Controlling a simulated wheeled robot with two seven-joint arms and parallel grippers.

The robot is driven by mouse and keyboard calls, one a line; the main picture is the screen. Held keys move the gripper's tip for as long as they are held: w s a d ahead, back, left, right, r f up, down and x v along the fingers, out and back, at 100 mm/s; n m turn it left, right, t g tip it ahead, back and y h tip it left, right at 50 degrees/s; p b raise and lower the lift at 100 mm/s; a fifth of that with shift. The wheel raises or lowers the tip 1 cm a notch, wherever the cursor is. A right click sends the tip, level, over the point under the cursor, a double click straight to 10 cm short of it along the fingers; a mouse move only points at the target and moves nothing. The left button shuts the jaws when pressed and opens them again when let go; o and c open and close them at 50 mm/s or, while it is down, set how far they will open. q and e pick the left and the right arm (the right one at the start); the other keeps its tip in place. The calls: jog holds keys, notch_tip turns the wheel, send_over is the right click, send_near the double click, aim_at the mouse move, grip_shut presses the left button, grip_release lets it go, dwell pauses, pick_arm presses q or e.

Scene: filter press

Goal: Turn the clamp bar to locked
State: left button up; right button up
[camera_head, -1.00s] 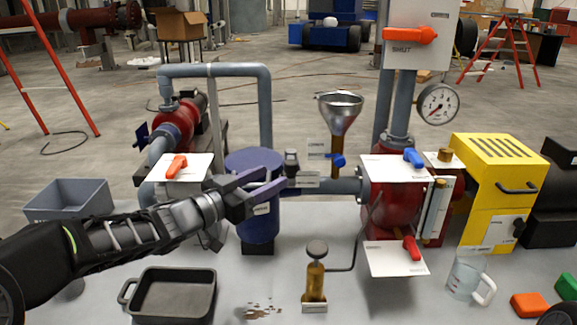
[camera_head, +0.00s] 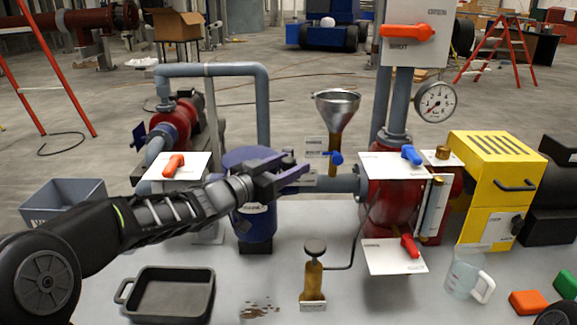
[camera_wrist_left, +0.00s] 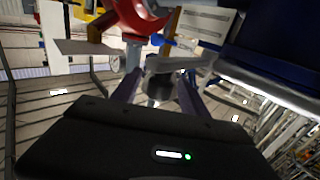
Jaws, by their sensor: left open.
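I cannot make out the clamp bar with certainty. A blue vessel (camera_head: 257,225) stands at the middle left of the bench, its top partly hidden by my left gripper. My left gripper (camera_head: 303,172) reaches in from the left, in front of and to the right of the vessel's top, with its fingers pointing right. It is open. In the left wrist view, the two purple fingers (camera_wrist_left: 157,88) are apart, with a grey, round fitting seen between them; contact cannot be told. The blue vessel (camera_wrist_left: 280,50) shows at the right there. My right gripper is not in view.
A funnel (camera_head: 336,108) with a blue-handled valve (camera_head: 334,158) stands right of the gripper. A red housing (camera_head: 392,210) with blue and red levers is further right. A black pan (camera_head: 170,295) and a brass pump (camera_head: 314,275) stand in front.

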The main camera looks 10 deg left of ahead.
pick_arm(q)
jog(key=shift+c, duration=0.2)
grip_shut()
dwell(0.3)
dwell(0.8)
